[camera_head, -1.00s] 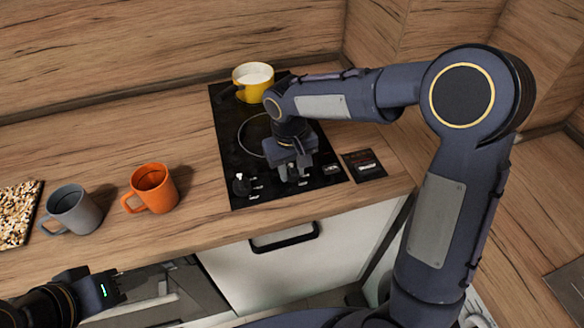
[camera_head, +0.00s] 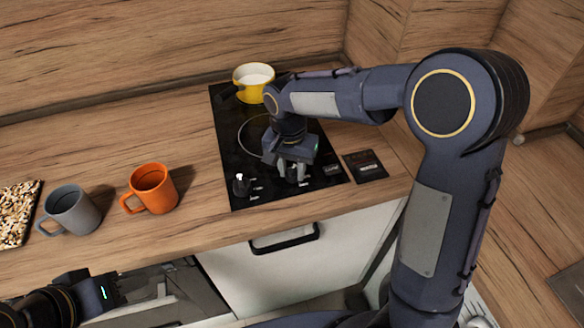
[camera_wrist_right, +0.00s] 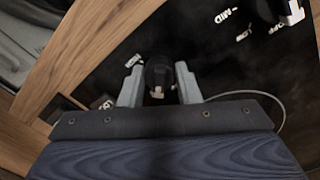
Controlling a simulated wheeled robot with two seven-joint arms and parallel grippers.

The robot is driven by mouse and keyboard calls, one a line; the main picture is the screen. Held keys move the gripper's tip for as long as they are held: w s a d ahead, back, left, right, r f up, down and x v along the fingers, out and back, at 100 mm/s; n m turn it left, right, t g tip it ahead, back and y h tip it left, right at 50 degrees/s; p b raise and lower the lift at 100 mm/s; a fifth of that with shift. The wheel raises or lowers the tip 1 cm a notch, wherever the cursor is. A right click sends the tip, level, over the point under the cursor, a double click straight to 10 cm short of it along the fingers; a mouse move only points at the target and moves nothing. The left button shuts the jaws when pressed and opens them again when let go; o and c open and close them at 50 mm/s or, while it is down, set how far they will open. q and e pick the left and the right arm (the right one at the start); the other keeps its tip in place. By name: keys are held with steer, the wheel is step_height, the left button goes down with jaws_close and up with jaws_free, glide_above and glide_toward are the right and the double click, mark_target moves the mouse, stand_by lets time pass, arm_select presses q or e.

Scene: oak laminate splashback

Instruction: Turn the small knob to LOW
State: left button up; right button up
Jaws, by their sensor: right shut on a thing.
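A black knob (camera_wrist_right: 158,75) with a pale mark stands between the two fingers of my right gripper (camera_wrist_right: 160,88), which is shut on it. In the head view my right gripper (camera_head: 293,172) points down over the front of the black cooktop (camera_head: 232,150), and its fingers hide most of that knob. A second knob (camera_head: 240,184) stands free to the left, and it also shows at the top of the right wrist view (camera_wrist_right: 272,8). White labels, one reading MID, lie beside it. I cannot tell which setting the held knob points to. My left gripper (camera_head: 112,288) is low at the left, its fingers unclear.
A yellow pot (camera_head: 253,82) with white contents stands at the back of the cooktop. An orange mug (camera_head: 152,188), a grey mug (camera_head: 72,210) and a speckled board (camera_head: 16,212) are on the wooden counter at left. A dark card (camera_head: 366,166) lies right of the cooktop.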

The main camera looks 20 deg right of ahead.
mark_target(291, 169)
steer(key=shift+m, duration=0.4)
steer(key=o, duration=1)
steer(key=shift+r, duration=0.1)
step_height(291, 169, up, 7)
steer(key=shift+w+a+r, duration=0.1)
steer(key=shift+w+a, duration=0.05)
steer(key=shift+r, duration=0.25)
